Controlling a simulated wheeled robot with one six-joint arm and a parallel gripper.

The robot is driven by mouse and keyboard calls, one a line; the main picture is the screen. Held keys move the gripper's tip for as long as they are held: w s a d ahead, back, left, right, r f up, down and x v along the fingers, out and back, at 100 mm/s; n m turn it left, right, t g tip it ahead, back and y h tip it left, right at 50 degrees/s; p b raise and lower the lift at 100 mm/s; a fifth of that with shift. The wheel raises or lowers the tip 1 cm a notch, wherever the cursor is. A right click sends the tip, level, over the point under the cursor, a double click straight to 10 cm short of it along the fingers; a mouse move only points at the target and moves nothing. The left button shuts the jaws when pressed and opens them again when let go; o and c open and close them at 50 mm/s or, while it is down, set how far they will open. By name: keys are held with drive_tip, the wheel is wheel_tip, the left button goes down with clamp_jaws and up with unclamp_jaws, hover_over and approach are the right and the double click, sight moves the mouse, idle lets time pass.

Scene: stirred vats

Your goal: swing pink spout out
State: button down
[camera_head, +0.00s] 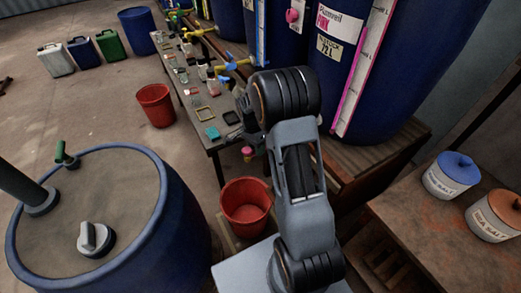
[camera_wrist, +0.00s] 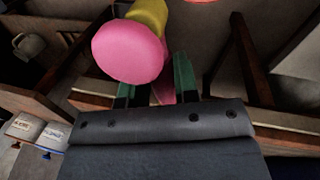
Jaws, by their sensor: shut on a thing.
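The pink spout (camera_wrist: 128,52) shows large in the wrist view as a round pink end, with a yellow part behind it. My gripper (camera_wrist: 155,82) has green fingers on either side of a pink piece below the round end, and it is shut on it. In the head view a small pink end (camera_head: 248,152) shows beside my wrist, above a red bucket. My arm hides most of the gripper and the spout there. The big blue vat (camera_head: 405,50) behind carries a label with pink writing and a pink-edged level strip.
A red bucket (camera_head: 245,203) stands below the spout, and another red bucket (camera_head: 156,104) stands farther back. A narrow table (camera_head: 212,138) with small samples is left of the vats. A blue drum (camera_head: 115,225) fills the front left. Lidded tubs (camera_head: 452,176) stand at right.

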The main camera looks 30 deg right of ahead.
drive_tip(key=shift+w+m+y, duration=0.3)
drive_tip(key=shift+w+m, duration=0.55)
drive_tip(key=shift+m, duration=0.35)
drive_tip(key=c, duration=0.9)
unclamp_jaws()
drive_tip(key=shift+r, duration=0.1)
drive_tip(key=w+r, duration=0.1)
drive_tip(key=r, duration=0.3)
drive_tip(key=r+p, duration=0.1)
drive_tip(key=r, duration=0.4)
drive_tip(key=w+r+p, duration=0.1)
drive_tip(key=r, duration=0.3)
drive_tip(key=shift+w+r, duration=0.2)
drive_tip(key=shift+w, duration=0.15)
